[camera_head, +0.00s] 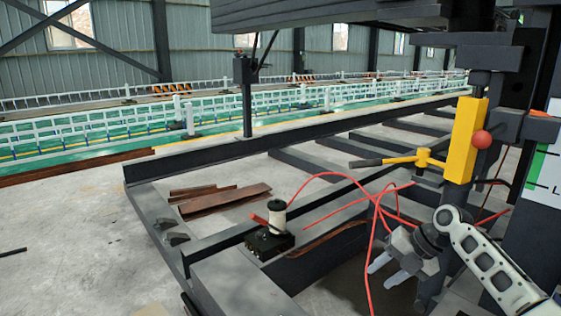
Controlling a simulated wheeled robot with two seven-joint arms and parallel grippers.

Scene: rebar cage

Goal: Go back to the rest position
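My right arm comes in from the lower right. My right gripper (381,276) points down and to the left, with its two pale fingers apart and nothing between them. It is in front of the dark steel frame, to the right of a black box with a white spool on top (270,232). A thin red cable (364,240) passes close to the gripper; I cannot tell whether they touch. My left gripper and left arm are not in view.
A yellow upright bracket (465,140) with a red ball knob (481,140) stands above my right arm. A yellow-and-black handle (400,160) juts left from it. Rusty plates (225,200) lie on the floor inside the frame. Open concrete floor (75,245) is at left.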

